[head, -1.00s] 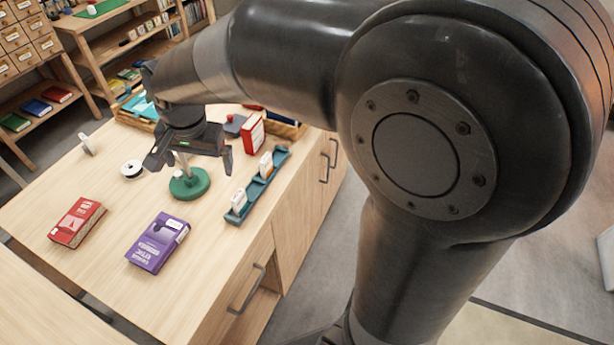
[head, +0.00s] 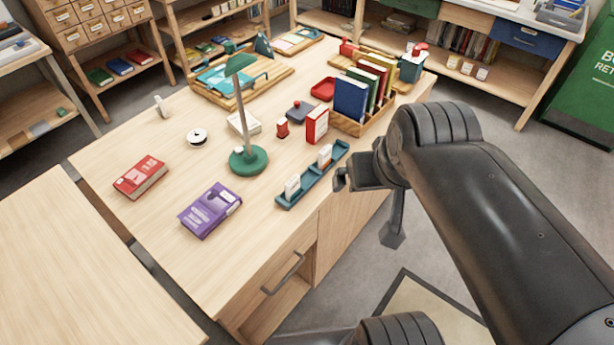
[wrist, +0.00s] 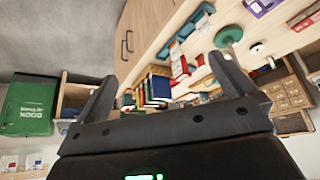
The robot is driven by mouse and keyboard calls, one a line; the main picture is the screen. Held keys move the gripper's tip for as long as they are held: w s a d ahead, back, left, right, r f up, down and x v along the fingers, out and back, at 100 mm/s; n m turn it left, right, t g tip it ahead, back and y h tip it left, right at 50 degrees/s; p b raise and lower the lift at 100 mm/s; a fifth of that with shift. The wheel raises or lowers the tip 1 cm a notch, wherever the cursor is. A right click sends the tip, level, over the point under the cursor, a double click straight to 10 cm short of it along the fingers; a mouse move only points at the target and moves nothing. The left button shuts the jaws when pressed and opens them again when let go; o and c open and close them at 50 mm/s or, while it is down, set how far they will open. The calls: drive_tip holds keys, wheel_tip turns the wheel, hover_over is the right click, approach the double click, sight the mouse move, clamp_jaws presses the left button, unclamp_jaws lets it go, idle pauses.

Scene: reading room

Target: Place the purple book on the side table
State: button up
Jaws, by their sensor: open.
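The purple book (head: 210,210) lies flat on the large wooden desk (head: 255,245), near its front left part. Part of it shows at the top edge of the wrist view (wrist: 262,5). My gripper (head: 366,208) is open and empty, beyond the desk's right edge and well to the right of the book. Its two spread fingers (wrist: 163,90) show in the wrist view with nothing between them. A bare wooden table (head: 80,270) stands at the lower left, apart from the desk by a narrow gap; I cannot tell surely that it is the side table.
A red book (head: 141,177) lies left of the purple one. A green lamp (head: 248,160), a teal rack (head: 313,176), an upright red book (head: 317,125) and a wooden book holder (head: 362,122) stand behind and to the right. The left table's top is clear.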

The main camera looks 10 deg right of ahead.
idle(0.3)
drive_tip(key=n+g+h, duration=0.1)
drive_tip(key=n+h, duration=0.7)
drive_tip(key=n, duration=1.2)
hover_over(206, 210)
drive_tip(key=s+d, duration=0.3)
drive_tip(key=d, duration=0.4)
wheel_tip(206, 210, down, 16)
drive_tip(key=s+a+f+n+t, duration=0.1)
drive_tip(key=a+f+n, duration=0.1)
drive_tip(key=a, duration=0.2)
drive_tip(key=s+a+f+n+t, duration=0.1)
drive_tip(key=a+f+n+t, duration=0.1)
drive_tip(key=a, duration=0.3)
drive_tip(key=s+a+f+n+t+h, duration=0.1)
drive_tip(key=s+a+f+n+t, duration=0.1)
drive_tip(key=a+f+n, duration=0.1)
drive_tip(key=shift+s+a+f, duration=0.1)
drive_tip(key=shift+a+f, duration=0.6)
drive_tip(key=shift+a, duration=0.25)
drive_tip(key=x, duration=1)
drive_tip(key=shift+d+f, duration=0.2)
drive_tip(key=shift+c, duration=0.3)
